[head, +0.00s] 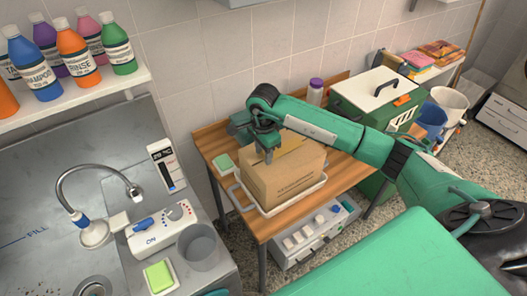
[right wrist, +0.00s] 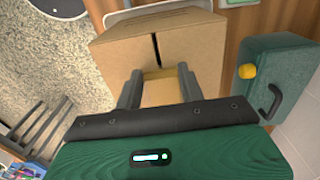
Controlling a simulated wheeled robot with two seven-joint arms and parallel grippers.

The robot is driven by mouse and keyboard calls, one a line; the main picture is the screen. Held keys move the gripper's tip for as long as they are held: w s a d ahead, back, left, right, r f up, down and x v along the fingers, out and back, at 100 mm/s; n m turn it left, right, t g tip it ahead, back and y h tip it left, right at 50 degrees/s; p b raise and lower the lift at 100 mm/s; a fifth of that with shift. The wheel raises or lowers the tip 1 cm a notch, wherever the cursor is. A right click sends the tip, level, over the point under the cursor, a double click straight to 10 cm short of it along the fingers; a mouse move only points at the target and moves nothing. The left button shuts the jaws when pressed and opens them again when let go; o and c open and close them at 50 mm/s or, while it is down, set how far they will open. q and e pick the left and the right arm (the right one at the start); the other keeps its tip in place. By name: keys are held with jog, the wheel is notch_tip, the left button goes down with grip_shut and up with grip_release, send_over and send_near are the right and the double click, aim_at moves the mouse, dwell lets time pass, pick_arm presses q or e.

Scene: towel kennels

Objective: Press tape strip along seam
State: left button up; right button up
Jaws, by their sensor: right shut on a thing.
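A brown cardboard box (head: 285,180) sits in a white tray (head: 262,211) on a small wooden table. In the right wrist view the box (right wrist: 195,48) shows a dark open seam (right wrist: 155,48) on its top. My right gripper (head: 268,156) is over the left part of the box top. In its wrist view the two dark fingers (right wrist: 159,88) flank a yellowish-tan piece (right wrist: 160,92) lined up with the seam, and the gripper is shut on it. It looks like the tape strip. I cannot tell how much of it touches the box. My left gripper is out of view.
The wooden table (head: 207,142) also carries a green pad (head: 222,164). A green box with a yellow knob (right wrist: 275,80) stands beside the box in the wrist view. A green bin with white lid (head: 380,90) is to the right. A sink counter with a grey cup (head: 200,247) is left.

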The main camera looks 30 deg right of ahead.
jog(key=shift+f+b, duration=0.4)
dwell(0.6)
jog(key=o, duration=1.3)
jog(key=shift+r, duration=0.1)
jog(key=shift+r+p, duration=0.9)
jog(key=shift+r, duration=1.55)
